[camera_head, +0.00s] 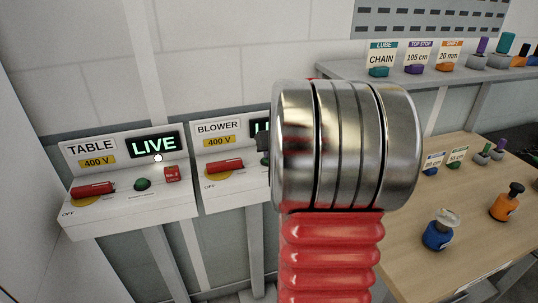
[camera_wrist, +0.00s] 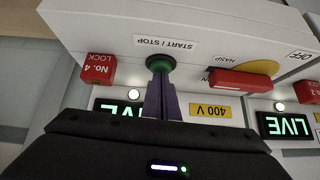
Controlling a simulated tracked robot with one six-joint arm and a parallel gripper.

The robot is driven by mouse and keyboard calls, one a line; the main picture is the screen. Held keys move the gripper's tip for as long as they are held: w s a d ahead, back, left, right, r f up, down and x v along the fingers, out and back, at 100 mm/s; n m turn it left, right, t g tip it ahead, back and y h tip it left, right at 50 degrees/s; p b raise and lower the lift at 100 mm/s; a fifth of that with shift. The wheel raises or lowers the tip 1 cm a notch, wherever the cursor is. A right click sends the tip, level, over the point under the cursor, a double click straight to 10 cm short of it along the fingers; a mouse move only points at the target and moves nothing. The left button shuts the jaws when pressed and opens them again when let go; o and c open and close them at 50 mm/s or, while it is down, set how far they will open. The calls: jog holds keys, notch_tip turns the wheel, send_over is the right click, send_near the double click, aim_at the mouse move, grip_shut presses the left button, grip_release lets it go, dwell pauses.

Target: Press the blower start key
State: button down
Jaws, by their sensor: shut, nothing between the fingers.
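The blower panel (camera_head: 232,193) stands left of centre in the head view, and my arm hides its right part, including the key. In the wrist view, where the picture is upside down, the green round key (camera_wrist: 160,62) sits in a dark collar beside the START / STOP label (camera_wrist: 166,43). My gripper (camera_wrist: 160,80) is shut and empty, its purple fingers pointing at the key. The tips overlap the key's edge in the picture; I cannot tell whether they touch it. The blower's LIVE sign (camera_wrist: 118,107) is lit green, partly hidden by my gripper.
The blower's red handle (camera_wrist: 240,80) and a red No. 4 lock (camera_wrist: 98,68) flank the key. The table panel (camera_head: 128,208), with its own green key and lit LIVE sign, stands to the left. A wooden table (camera_head: 440,195) with bottles is at right.

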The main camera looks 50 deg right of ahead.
notch_tip(320, 180, up, 3)
jog(key=shift+d+r, duration=0.1)
jog(key=shift+d, duration=0.05)
jog(key=v, duration=0.9)
jog(key=shift+r, duration=0.15)
jog(key=shift+s, duration=0.15)
dwell(0.3)
dwell(0.5)
jog(key=s+a+f+m+g+y, duration=0.1)
jog(key=s+a+f, duration=0.15)
jog(key=a, duration=0.35)
jog(key=s+a+f+g+y, duration=0.1)
jog(key=s+a+f, duration=0.1)
jog(key=a+f, duration=0.35)
jog(key=s+a+n, duration=0.3)
jog(key=s+a, duration=0.1)
jog(key=a, duration=1)
jog(key=s+a+r+n+y, duration=0.1)
jog(key=s+a+n, duration=0.3)
jog(key=a, duration=0.9)
jog(key=shift+a+y, duration=0.3)
jog(key=shift+a, duration=0.1)
